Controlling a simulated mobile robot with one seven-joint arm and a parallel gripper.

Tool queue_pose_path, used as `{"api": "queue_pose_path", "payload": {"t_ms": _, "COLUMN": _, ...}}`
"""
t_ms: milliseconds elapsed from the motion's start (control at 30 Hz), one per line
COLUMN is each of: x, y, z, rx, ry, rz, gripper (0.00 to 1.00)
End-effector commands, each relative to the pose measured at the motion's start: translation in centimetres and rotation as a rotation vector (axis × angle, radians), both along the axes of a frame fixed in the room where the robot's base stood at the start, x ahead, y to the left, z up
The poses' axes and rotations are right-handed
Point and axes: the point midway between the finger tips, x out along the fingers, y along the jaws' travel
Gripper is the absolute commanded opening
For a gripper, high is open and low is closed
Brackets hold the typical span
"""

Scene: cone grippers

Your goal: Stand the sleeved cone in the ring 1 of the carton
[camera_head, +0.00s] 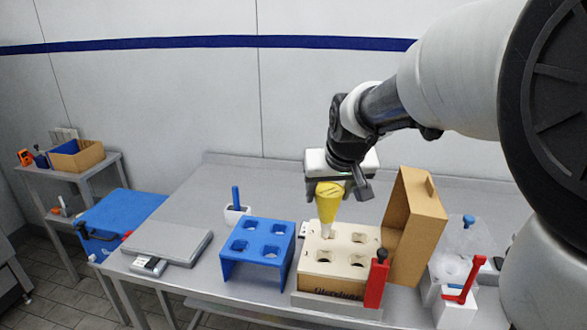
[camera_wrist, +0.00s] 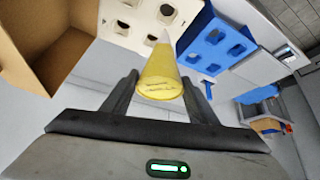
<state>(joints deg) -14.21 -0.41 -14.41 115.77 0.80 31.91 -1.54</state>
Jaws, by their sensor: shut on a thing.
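The sleeved cone (camera_head: 328,202) has a yellow sleeve and a pale tip, and it points tip down. My gripper (camera_head: 340,190) is shut on it; the cone (camera_wrist: 160,80) also shows between the two dark fingers in the wrist view. The cone's tip overlaps the back left opening in the head view. I cannot tell whether the tip is inside it or just above. The ring numbers are not readable.
A blue stand (camera_head: 257,226) with several holes is left of the carton. A grey scale (camera_head: 167,243) lies farther left. The table behind is clear.

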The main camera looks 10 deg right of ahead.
Motion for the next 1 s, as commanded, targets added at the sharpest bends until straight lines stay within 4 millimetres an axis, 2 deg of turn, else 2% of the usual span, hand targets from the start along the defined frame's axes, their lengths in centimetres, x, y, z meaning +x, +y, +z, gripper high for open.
{"api": "queue_pose_path", "payload": {"t_ms": 267, "x": 0.0, "y": 0.0, "z": -1.2, "rx": 0.0, "ry": 0.001, "rz": 0.0, "gripper": 0.3}}
{"api": "queue_pose_path", "payload": {"t_ms": 1000, "x": 0.0, "y": 0.0, "z": -8.3, "rx": 0.0, "ry": -0.001, "rz": 0.0, "gripper": 0.3}}
